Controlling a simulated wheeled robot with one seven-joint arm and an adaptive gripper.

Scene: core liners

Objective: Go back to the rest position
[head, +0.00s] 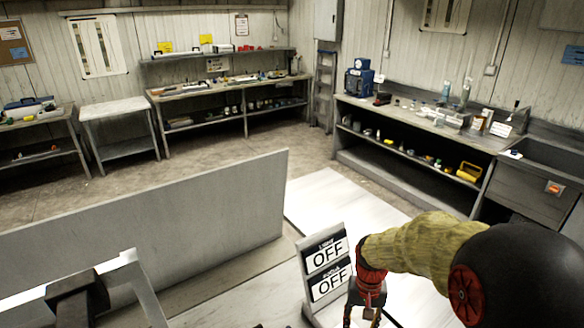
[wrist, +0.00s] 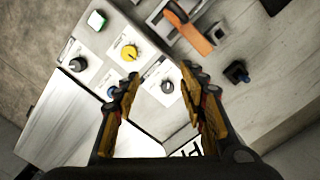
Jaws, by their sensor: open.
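My gripper (wrist: 160,88) is open in the wrist view, with its two yellow and black fingers spread and nothing between them. Beyond the fingertips is a pale control panel (wrist: 112,28). I cannot tell whether a fingertip touches the panel. In the head view my arm reaches in from the right, and the gripper (head: 363,312) points down beside a sign reading OFF twice (head: 327,268), its tips cut off by the lower edge.
An orange handle (wrist: 188,27) and a blue-black knob (wrist: 237,73) sit on the panel's right side. A grey partition (head: 150,225) stands at left in the head view. Workbenches (head: 225,85) line the back wall, and a counter with a sink (head: 545,150) stands at right. Open floor lies between.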

